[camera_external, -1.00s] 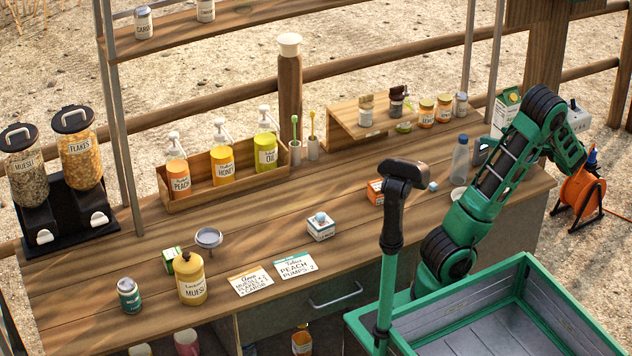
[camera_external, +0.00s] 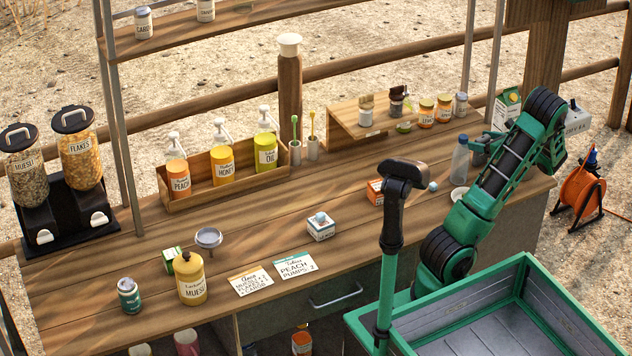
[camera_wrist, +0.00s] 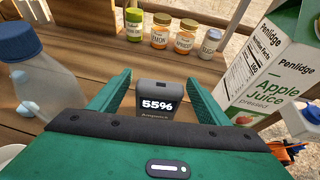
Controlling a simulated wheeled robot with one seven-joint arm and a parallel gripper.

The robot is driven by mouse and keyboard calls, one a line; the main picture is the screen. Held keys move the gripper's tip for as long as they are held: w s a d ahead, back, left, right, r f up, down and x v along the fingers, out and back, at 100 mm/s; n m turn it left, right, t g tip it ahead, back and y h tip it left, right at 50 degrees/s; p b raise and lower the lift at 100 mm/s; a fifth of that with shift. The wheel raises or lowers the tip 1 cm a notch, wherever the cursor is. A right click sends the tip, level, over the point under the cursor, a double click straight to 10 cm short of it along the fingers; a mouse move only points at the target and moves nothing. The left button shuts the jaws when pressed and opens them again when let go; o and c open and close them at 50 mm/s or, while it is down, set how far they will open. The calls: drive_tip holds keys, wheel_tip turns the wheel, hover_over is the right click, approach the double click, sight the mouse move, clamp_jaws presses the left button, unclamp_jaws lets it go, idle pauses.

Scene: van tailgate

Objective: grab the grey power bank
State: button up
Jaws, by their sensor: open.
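The grey power bank (camera_wrist: 157,102) shows in the wrist view with a lit 55% display. It stands on the wooden counter between the two green fingers of my gripper (camera_wrist: 157,98). The fingers are open, with a visible gap on each side of it. My gripper's green housing hides its lower part. In the external view my arm reaches down to the counter's far right end, and its links largely hide the gripper and power bank.
A clear bottle with a blue cap (camera_wrist: 40,80) stands close on the left, also in the external view (camera_external: 460,160). An apple juice carton (camera_wrist: 270,65) stands close on the right. Several small jars (camera_wrist: 160,32) line up behind. A wooden stand (camera_external: 365,118) is farther left.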

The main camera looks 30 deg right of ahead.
drive_tip(key=x, duration=0.2)
drive_tip(key=shift+w+a, duration=0.1)
drive_tip(key=shift+w, duration=0.2)
drive_tip(key=c, duration=1.3)
